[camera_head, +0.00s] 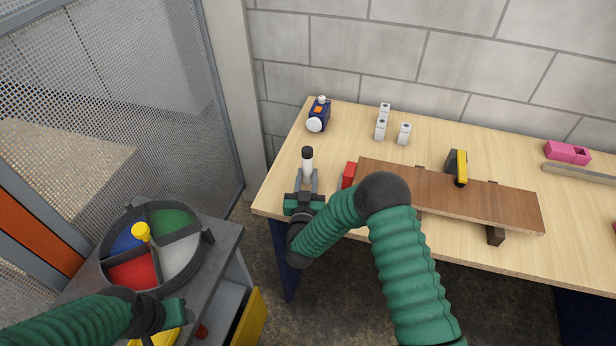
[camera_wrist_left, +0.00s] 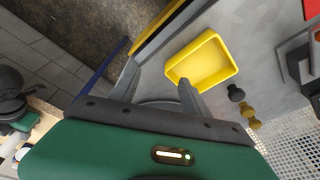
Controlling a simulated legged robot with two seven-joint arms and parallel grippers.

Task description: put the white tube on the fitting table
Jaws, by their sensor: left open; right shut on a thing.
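The white tube (camera_head: 307,166), with a black top, is upright between the fingers of my right gripper (camera_head: 307,178). The gripper is shut on it over the left front part of the light wooden table (camera_head: 335,128), which I take to be the fitting table. I cannot tell whether the tube's lower end touches the tabletop; the gripper hides it. My left gripper (camera_wrist_left: 160,90) is open and empty above the grey stand (camera_head: 222,240), close to a yellow tray (camera_wrist_left: 205,62). In the head view it is at the lower left.
A red block (camera_head: 348,175) and a brown board (camera_head: 455,195) with a yellow-black tool (camera_head: 457,167) lie right of the tube. A blue device (camera_head: 318,114) and white blocks (camera_head: 381,129) stand behind. A round divided bin (camera_head: 208,237) is on the stand.

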